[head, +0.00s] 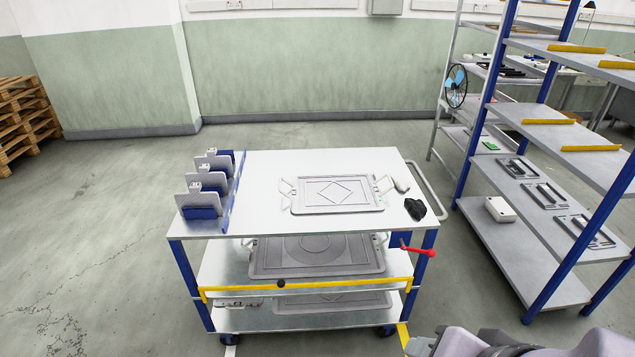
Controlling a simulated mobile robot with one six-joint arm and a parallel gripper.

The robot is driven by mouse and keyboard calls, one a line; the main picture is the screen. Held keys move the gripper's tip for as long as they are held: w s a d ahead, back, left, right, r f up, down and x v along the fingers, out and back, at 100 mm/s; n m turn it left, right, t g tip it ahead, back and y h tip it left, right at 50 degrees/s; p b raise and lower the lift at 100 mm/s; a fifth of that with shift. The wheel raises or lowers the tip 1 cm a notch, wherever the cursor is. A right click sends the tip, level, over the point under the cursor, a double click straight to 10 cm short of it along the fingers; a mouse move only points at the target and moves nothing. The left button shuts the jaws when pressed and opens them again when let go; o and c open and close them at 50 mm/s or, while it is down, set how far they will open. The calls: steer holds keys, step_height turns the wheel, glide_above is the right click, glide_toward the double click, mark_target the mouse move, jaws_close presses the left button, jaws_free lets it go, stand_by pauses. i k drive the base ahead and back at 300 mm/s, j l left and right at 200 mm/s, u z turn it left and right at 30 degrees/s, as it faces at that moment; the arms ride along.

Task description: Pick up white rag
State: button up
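I cannot make out a clear white rag. A small whitish lump (401,185) lies at the right edge of the cart's top shelf, beside the handle of a grey plate; I cannot tell whether it is a rag. A black crumpled cloth-like thing (415,209) lies at the top shelf's front right corner. Parts of my arm show at the bottom right edge, right of the cart and apart from it. I cannot make out my gripper's fingers there.
The cart (260,168) carries the framed grey plate (335,205), with a larger plate (318,267) below. Blue-and-white holders (203,211) line its left side. A red handle (418,251) sticks out right. A blue-post rack (530,228) stands right. Floor left is clear.

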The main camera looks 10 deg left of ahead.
mark_target(402, 184)
steer(key=i+l+u, duration=0.45)
steer(key=i+l, duration=0.15)
steer(key=i, duration=0.5)
steer(key=i+l+u, duration=0.45)
steer(key=i+l, duration=0.5)
